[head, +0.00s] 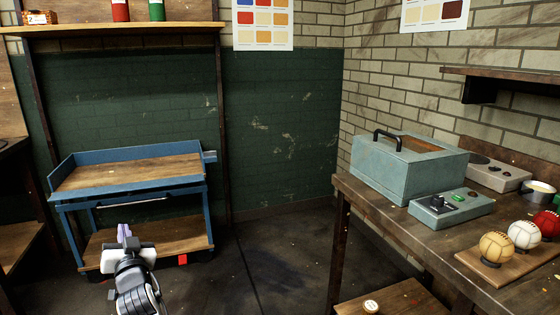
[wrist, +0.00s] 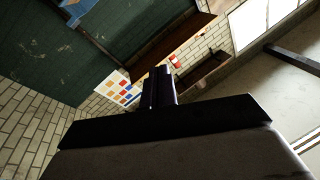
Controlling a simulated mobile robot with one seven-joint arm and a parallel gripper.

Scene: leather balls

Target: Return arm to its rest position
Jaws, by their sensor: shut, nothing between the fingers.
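My gripper (head: 124,232) shows at the lower left of the head view, in front of the blue cart and clear of it as far as I can tell. It also shows in the wrist view (wrist: 158,75), where its fingers are closed together with nothing between them. Part of my arm shows below it in the head view. In the wrist view the fingers point toward the upper wall and a shelf, with no object close to them.
A blue cart (head: 62,178) with wooden shelves stands at the left. A workbench (head: 390,215) at the right bears a teal box (head: 400,172), a control box (head: 452,208) and a board with a tan ball (head: 496,248), a white ball (head: 524,235) and a red ball (head: 546,223). The floor between is open.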

